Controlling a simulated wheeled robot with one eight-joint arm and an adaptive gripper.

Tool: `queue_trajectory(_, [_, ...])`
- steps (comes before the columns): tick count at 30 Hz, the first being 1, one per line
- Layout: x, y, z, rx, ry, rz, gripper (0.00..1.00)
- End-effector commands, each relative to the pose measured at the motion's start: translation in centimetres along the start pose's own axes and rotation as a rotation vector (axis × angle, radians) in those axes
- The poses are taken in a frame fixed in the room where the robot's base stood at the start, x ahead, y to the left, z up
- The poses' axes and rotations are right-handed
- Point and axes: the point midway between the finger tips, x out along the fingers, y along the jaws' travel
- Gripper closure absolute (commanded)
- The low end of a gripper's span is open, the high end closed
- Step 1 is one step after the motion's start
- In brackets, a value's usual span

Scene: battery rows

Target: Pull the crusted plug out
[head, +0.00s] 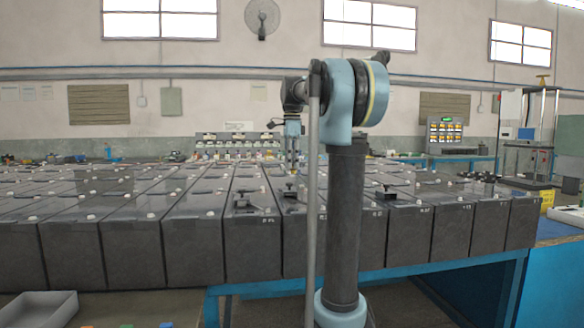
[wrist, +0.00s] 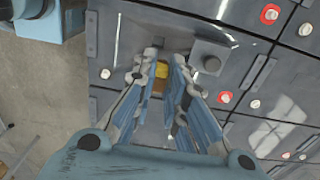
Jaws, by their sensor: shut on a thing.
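In the wrist view my gripper (wrist: 167,56) points down at a dark battery lid. Its two blue-grey fingers are shut on a small yellow-and-brown piece, the crusted plug (wrist: 161,71). The fingers hide part of it, and I cannot tell whether it is still seated in the lid. The plug is too small to make out there.
Dark batteries (head: 132,245) stand close together in rows on a blue bench (head: 255,289). Dark terminal blocks (wrist: 210,55) and red-ringed plugs (wrist: 269,14) are near my fingers. A grey tray (head: 62,309) is at the lower left. The air above the rows is clear.

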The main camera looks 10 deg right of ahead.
Motion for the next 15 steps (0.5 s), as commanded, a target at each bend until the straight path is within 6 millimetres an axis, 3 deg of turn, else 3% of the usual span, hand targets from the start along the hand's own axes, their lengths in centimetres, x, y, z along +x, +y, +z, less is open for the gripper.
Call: queue_trajectory(15, [-1.7,0.0,0.0,0.000,0.000,0.000,1.00])
